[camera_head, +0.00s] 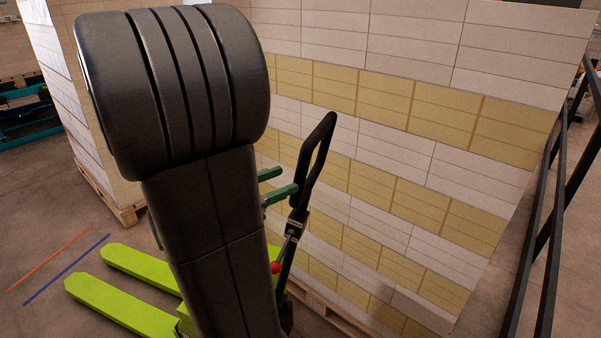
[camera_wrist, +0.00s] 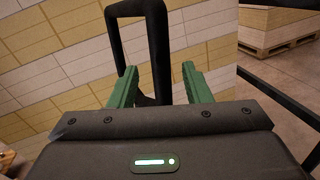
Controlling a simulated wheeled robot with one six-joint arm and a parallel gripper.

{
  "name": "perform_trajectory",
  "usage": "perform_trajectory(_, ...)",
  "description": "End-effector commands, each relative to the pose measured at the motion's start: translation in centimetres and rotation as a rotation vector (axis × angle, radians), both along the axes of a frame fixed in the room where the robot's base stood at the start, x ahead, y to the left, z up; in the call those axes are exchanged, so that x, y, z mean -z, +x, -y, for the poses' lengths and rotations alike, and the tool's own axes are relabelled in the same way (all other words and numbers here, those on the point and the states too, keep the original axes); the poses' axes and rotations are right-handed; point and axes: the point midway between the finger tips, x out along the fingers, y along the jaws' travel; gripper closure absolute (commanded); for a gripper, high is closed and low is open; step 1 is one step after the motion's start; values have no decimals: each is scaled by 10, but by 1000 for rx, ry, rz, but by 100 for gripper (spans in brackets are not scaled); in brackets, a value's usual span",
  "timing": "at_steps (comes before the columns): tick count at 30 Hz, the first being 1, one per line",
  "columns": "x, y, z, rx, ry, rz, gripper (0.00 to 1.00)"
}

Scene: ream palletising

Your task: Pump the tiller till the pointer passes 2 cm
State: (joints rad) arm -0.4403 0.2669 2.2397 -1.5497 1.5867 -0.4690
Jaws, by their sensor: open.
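The pallet truck has lime-green forks (camera_head: 125,300) low at the left, partly hidden behind my arm. Its black tiller (camera_head: 318,150) rises with a looped handle, tilted to the right at the top. A red knob (camera_head: 275,267) shows near its lower shaft. My gripper (camera_head: 286,180), with green fingers, is open just left of the handle loop. In the wrist view, my gripper (camera_wrist: 160,68) points at the tiller loop (camera_wrist: 159,45), and one side of the loop shows between the fingers. I cannot tell whether they touch. I cannot make out a pointer or scale.
A tall stack of white and yellow reams (camera_head: 400,130) on a wooden pallet (camera_head: 325,311) stands close behind the tiller. Another stack (camera_head: 60,80) is at the left. Black rails (camera_head: 545,220) run along the right. Red and blue floor lines (camera_head: 65,270) lie beyond the fork tips.

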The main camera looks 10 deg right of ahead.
Motion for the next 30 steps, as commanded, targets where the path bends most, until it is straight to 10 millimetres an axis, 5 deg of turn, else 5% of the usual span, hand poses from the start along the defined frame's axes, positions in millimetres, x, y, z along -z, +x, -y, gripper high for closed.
perform_trajectory(15, 0, 20, 47, 4, 0, -1, 56)
perform_trajectory(30, 0, 23, 53, 0, 0, -1, 58)
